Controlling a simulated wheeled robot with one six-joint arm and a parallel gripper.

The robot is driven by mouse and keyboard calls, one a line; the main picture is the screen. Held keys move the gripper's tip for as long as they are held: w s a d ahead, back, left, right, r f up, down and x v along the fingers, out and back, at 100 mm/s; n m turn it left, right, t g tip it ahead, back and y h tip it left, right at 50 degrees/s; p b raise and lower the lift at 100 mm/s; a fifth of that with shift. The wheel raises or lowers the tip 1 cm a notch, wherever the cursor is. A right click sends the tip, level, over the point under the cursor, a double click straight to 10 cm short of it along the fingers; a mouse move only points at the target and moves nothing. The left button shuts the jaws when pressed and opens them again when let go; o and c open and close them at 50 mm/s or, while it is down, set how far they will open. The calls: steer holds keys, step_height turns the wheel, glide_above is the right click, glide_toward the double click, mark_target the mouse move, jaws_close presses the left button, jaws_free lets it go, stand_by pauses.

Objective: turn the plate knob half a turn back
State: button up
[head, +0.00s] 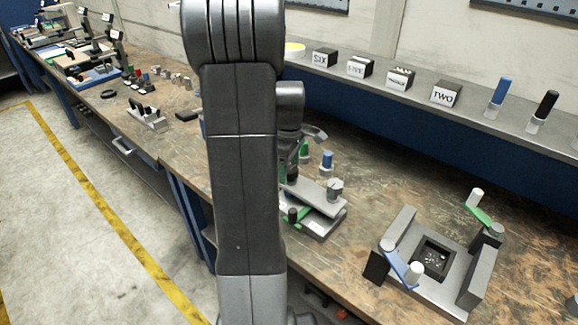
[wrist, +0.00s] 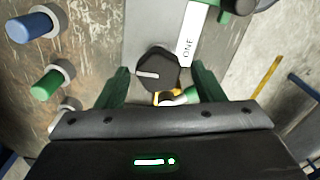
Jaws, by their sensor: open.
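In the wrist view a dark round knob (wrist: 155,73) with a pale pointer line sits on a grey plate (wrist: 150,25), beside a white strip marked ONE (wrist: 188,45). The pointer line lies toward the picture's left. My gripper (wrist: 160,68) is open, with one green finger on each side of the knob. A gap shows between each finger and the knob; whether they are level with it I cannot tell. A small yellow and white part (wrist: 172,97) shows just below the knob. In the head view my arm hides much of the plate device (head: 315,195).
A blue peg (wrist: 32,25) and a green peg (wrist: 47,85) stand left of the plate in the wrist view. A grey fixture (head: 435,275) with blue and green levers stands on the bench at right. Labelled blocks (head: 445,93) line the back shelf.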

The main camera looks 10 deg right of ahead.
mark_target(289, 168)
steer(key=shift+r, duration=0.1)
step_height(289, 168, up, 14)
steer(key=shift+f+b, duration=0.2)
steer(key=shift+b, duration=0.15)
steer(key=shift+f, duration=0.15)
step_height(289, 168, down, 14)
steer(key=shift+w+r+p, duration=0.1)
steer(key=shift+r+p, duration=0.15)
steer(key=shift+p, duration=0.1)
stand_by(0.5)
